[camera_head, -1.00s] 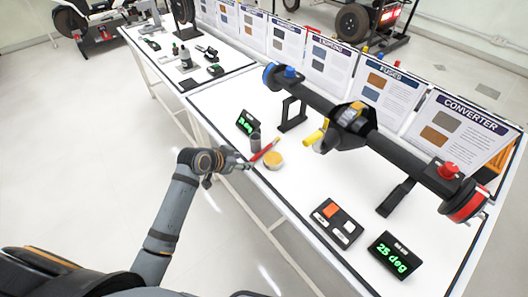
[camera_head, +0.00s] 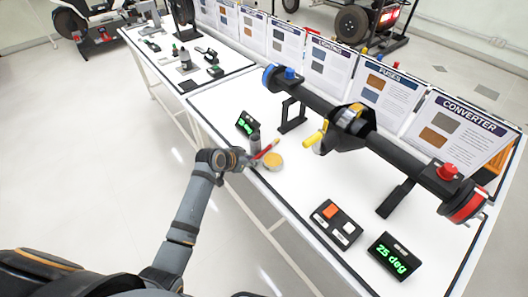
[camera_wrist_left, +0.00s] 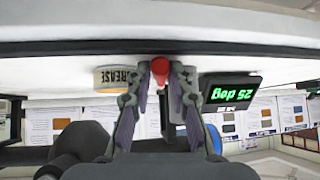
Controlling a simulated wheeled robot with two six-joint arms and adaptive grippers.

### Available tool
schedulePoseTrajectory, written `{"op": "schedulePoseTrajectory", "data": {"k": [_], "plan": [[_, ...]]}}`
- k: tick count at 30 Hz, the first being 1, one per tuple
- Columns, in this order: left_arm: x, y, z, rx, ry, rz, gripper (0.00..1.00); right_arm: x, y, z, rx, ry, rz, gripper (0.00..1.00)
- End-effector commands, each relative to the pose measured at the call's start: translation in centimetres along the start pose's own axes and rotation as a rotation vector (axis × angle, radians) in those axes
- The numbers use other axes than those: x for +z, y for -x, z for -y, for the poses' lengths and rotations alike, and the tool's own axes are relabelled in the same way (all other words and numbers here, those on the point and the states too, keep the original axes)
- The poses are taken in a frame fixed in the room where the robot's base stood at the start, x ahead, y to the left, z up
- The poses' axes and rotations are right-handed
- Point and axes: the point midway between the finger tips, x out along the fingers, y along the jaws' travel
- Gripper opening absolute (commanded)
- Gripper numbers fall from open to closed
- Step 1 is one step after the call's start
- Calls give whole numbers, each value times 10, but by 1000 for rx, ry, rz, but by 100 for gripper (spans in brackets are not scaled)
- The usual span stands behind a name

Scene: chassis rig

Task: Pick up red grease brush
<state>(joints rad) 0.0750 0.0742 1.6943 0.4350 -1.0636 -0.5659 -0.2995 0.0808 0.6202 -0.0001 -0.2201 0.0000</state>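The red grease brush (camera_head: 266,149) lies near the front edge of the table, beside the round orange-topped grease tin (camera_head: 273,161). My left gripper (camera_head: 251,158) is at the brush's near end. In the left wrist view the brush's round red end (camera_wrist_left: 160,70) sits between the two fingertips (camera_wrist_left: 159,75), which stand a little apart on either side. A firm hold does not show. The tin marked GREASE (camera_wrist_left: 115,78) is to the left there. My right gripper is not in view.
A small green-lit display (camera_head: 246,123) and a grey upright piece (camera_head: 255,138) stand close behind the brush. The axle rig (camera_head: 350,120) spans the table behind. A button box (camera_head: 336,224) and an angle display (camera_head: 394,256) lie to the right.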

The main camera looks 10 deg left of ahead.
Motion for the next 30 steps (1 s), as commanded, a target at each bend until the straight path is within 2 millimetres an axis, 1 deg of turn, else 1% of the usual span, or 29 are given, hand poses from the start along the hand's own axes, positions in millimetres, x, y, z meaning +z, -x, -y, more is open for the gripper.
{"op": "schedulePoseTrajectory", "data": {"k": [1, 3, 14, 17, 28, 30], "plan": [[0, 0, 0, 0, 0, 0, 10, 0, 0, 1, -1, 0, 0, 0], [0, 0, 0, 0, 0, 0, 0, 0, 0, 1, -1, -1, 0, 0], [-1, 3, 0, 0, 0, 0, 0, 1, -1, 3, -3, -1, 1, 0], [-6, 11, -1, 0, -1, -2, 0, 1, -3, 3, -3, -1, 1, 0], [-49, 55, 2, -2, -2, -2, 0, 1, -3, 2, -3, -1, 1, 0], [-35, 62, -6, 0, 0, 3, 0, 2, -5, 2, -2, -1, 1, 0]]}}
